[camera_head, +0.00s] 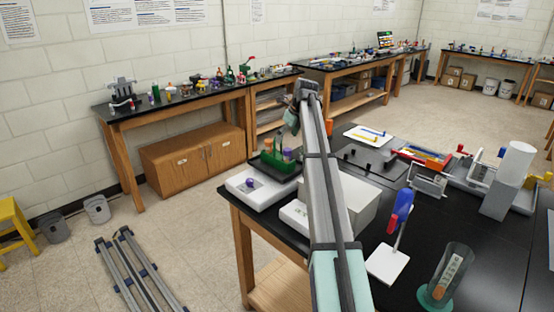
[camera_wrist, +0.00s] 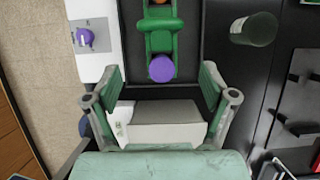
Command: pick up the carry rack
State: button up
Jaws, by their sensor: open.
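The carry rack appears to be the green rack (camera_head: 273,161) with orange-capped tubes, standing on a dark surface near the back left of the black bench. In the wrist view the green rack (camera_wrist: 160,38) is at top centre, seen from above, with an orange cap and a purple round cap (camera_wrist: 161,68) in line along it. My gripper (camera_wrist: 162,88) is open and empty. Its green-padded fingers are spread wider than the rack, which lies just beyond them in the picture. In the head view my gripper (camera_head: 291,118) is partly hidden by my arm, above and behind the rack.
A white device with a purple knob (camera_wrist: 86,38) stands left of the rack. A pale box (camera_wrist: 165,125) shows between and below the fingers. A clear greenish cylinder (camera_wrist: 255,29) is at right. Blue-red handled item (camera_head: 400,215) stands on the front bench.

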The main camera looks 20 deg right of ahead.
aim_at(279, 156)
jog(key=p+x, duration=0.1)
jog(key=x, duration=0.6)
jog(key=shift+w+f+p, duration=0.1)
jog(key=shift+f+p, duration=0.05)
jog(key=shift+p, duration=0.25)
jog(key=shift+p+x, duration=1.3)
jog(key=shift+x, duration=1.4)
jog(key=c, duration=1.5)
jog(key=shift+o, duration=0.2)
